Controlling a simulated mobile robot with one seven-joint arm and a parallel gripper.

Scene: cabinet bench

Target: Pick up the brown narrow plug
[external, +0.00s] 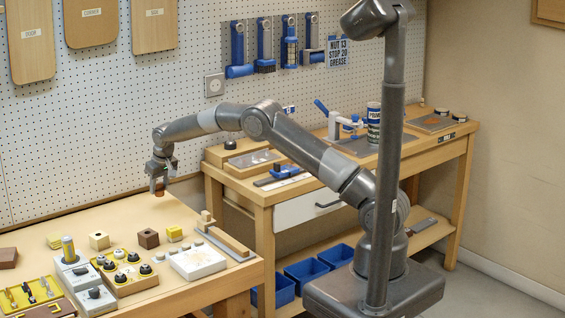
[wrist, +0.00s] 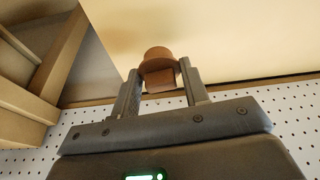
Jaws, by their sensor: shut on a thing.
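The brown narrow plug (wrist: 160,66) is between the two fingers of my gripper (wrist: 160,90) in the wrist view. It has a round top and a narrower block-like part below it in that view. My gripper is shut on it. In the external view my gripper (external: 159,186) points down over the back part of the wooden bench, and the brown plug (external: 159,190) shows small at its fingertips. I cannot tell for sure whether the plug touches the bench top.
The near bench (external: 140,215) is clear around my gripper. Toward its front stand a brown block (external: 148,238), a yellow block (external: 175,233), a tan block (external: 99,240), a white tray (external: 198,262) and a box with black knobs (external: 124,274). A pegboard (external: 80,120) rises behind.

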